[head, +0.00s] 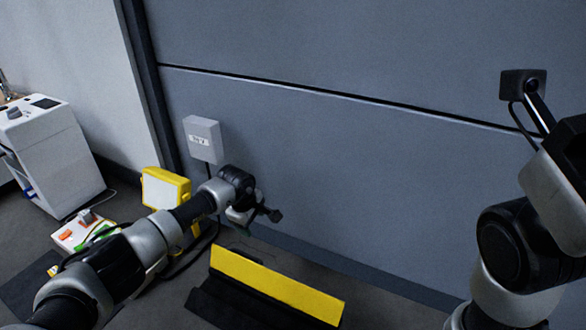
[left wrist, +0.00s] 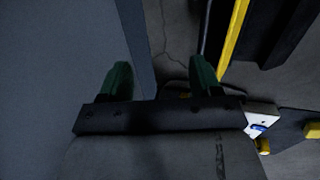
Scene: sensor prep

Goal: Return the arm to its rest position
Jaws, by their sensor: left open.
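My left arm (head: 150,240) reaches in from the lower left in the head view. My left gripper (head: 262,214) is in front of the grey wall, above and beside the yellow and black barrier on the floor. In the left wrist view its two green fingertips (left wrist: 160,78) stand apart with nothing between them, so it is open and empty. My right arm (head: 510,240) fills the right edge of the head view, bent upward; its gripper cannot be made out.
A grey labelled box (head: 203,139) is on the wall. A yellow floodlight-like case (head: 166,188) stands near my left forearm. A yellow and black barrier (head: 275,285) lies on the floor. A white tray of small items (head: 75,232) and a white cabinet (head: 50,155) are at left.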

